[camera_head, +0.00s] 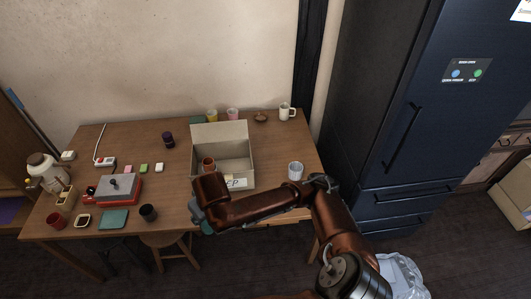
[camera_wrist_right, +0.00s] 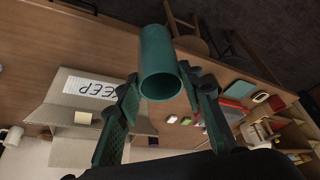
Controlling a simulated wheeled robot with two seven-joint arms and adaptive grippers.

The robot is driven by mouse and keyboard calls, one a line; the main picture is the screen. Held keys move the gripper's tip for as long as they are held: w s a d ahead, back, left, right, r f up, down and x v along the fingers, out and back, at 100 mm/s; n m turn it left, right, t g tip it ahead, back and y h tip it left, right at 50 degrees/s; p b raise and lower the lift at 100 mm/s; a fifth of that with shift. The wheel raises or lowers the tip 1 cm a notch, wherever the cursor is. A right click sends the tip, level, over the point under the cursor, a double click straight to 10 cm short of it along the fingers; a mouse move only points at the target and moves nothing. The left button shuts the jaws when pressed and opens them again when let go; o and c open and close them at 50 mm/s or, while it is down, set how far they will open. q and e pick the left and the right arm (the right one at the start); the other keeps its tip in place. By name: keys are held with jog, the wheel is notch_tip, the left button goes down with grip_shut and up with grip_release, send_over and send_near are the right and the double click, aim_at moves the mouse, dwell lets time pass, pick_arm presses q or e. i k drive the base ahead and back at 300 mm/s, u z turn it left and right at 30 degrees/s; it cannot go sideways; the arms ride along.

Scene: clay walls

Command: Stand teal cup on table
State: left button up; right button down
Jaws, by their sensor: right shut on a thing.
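The teal cup (camera_wrist_right: 158,52) is between the two fingers of my right gripper (camera_wrist_right: 162,82) in the right wrist view, with its open mouth turned toward that camera. In the head view my right gripper (camera_head: 198,213) is at the front edge of the wooden table (camera_head: 180,190), shut on the cup. Only a small teal part of the cup (camera_head: 207,229) shows there below the gripper; my arm hides the rest. I cannot tell its height above the table. My left gripper is not in view.
An open cardboard box (camera_head: 238,133) marked KEEP stands just behind my right gripper, with a brown cup (camera_head: 208,162) inside. A white ribbed cup (camera_head: 295,170) stands to its right. A dark cup (camera_head: 148,212) and red machine (camera_head: 118,188) stand left. A stool (camera_head: 163,240) is below.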

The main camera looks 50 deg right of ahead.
aim_at(270, 180)
jog(key=z, duration=0.9)
jog(key=i, duration=1.1)
jog(key=z, duration=0.5)
